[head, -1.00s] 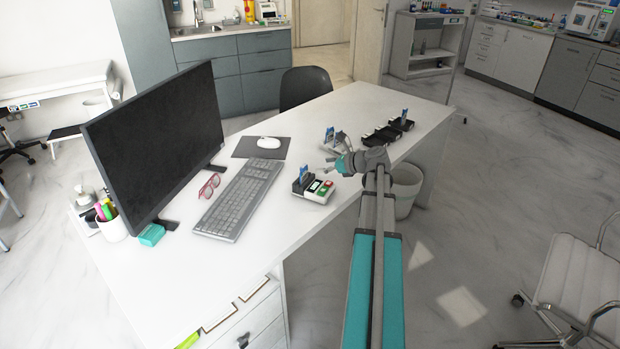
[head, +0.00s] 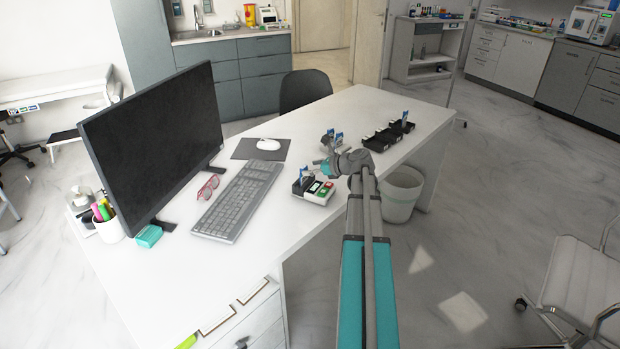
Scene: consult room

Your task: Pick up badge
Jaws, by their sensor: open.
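Several small blue badges stand upright on the white desk (head: 200,290). One badge (head: 304,174) stands at the left end of a small device with green and red parts (head: 318,190). Another badge (head: 339,138) shows just behind my gripper, with a further blue one (head: 330,133) beside it. One more badge (head: 405,117) stands in a black tray (head: 382,140) farther back. My gripper (head: 323,161) is open, above the desk between the device and the badges behind it. Its fingers are small and partly hidden by my wrist, and I see nothing held.
A monitor (head: 155,150), keyboard (head: 238,200), red glasses (head: 208,187) and a mouse (head: 268,144) on a dark pad (head: 245,150) occupy the left of the desk. A black chair (head: 304,88) stands behind it. A waste bin (head: 401,195) is below the right edge.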

